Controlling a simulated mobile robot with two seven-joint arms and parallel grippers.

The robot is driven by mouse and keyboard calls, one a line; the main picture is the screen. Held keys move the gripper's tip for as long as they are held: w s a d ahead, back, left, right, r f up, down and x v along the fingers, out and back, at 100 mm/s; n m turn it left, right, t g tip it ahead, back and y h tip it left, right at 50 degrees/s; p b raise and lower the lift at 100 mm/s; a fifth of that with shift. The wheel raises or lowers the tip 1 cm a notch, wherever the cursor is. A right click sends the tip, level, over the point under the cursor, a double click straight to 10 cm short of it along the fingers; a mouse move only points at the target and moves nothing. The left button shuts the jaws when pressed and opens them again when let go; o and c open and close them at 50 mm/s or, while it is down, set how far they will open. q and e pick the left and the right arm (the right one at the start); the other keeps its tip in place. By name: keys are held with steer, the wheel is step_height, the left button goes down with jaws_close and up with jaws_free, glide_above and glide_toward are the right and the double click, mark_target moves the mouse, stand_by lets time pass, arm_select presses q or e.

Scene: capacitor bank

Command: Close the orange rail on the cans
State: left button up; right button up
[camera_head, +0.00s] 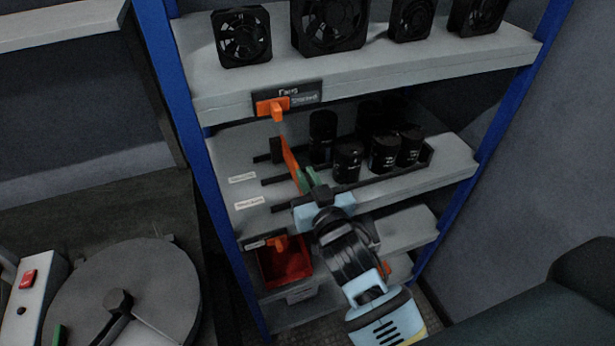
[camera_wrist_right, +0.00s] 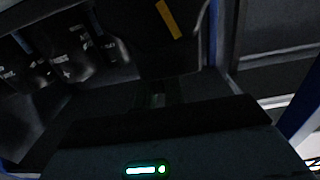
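The orange rail (camera_head: 290,160) is a thin bar standing out at the left end of the middle shelf, left of the cans. It also shows as an orange strip at the top of the right wrist view (camera_wrist_right: 168,18). Several black cans (camera_head: 347,158) stand upright in a dark rack on that shelf; some show at the upper left of the wrist view (camera_wrist_right: 72,62). My right gripper (camera_head: 307,182) is at the rail's near end, its green-edged fingertips close beside it. I cannot tell whether they touch or how far they are apart. My left gripper is not in view.
Black fans (camera_head: 330,24) stand on the upper shelf (camera_head: 390,70). An orange clip (camera_head: 272,107) hangs under its edge. A red bin (camera_head: 284,264) sits below the middle shelf. Blue posts (camera_head: 180,100) bound the rack. A round grey lid (camera_head: 125,290) is at lower left.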

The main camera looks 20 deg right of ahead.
jaws_close()
